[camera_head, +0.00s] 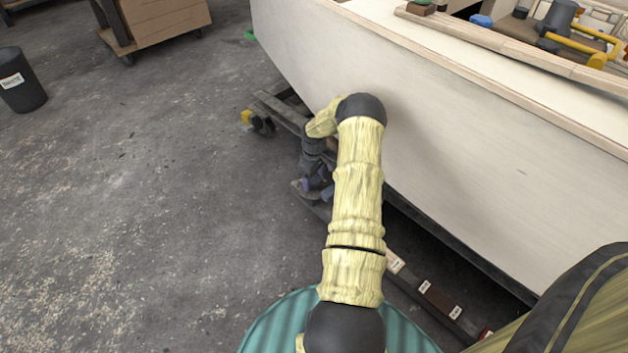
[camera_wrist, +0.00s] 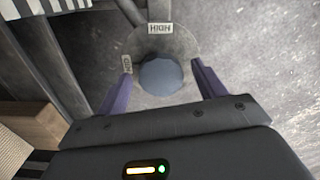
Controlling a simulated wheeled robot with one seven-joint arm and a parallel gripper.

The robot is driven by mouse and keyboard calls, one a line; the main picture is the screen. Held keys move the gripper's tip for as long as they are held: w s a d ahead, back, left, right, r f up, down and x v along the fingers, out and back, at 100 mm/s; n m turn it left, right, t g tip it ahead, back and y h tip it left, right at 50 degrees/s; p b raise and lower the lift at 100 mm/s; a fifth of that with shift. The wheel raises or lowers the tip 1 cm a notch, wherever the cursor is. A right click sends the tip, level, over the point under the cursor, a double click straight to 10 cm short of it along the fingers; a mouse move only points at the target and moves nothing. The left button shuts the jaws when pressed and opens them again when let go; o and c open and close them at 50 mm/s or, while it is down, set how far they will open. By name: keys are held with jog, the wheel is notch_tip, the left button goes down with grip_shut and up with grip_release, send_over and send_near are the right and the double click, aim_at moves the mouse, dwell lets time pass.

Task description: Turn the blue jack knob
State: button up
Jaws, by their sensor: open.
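The blue jack knob (camera_wrist: 161,77) shows in the wrist view as a round, dull blue cap in front of a grey round plate (camera_wrist: 182,42) with white labels, one reading HIGH. My gripper (camera_wrist: 161,88) is open, with one purple finger to the left of the knob and one to the right. Gaps show between the knob and both fingers; the depth between them is hard to judge. In the head view my gripper (camera_head: 317,187) points down beside the hull, low by the dark frame. The knob cannot be clearly told apart there.
The pale plywood hull (camera_head: 470,110) rises close on the right of my arm. A dark cradle frame (camera_head: 275,106) runs under it. Labelled blocks (camera_head: 427,287) lie along the lower rail. In the wrist view a wooden block (camera_wrist: 32,122) is at left. Open concrete floor lies left.

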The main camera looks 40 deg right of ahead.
jog(key=shift+c, duration=0.4)
jog(key=c, duration=0.9)
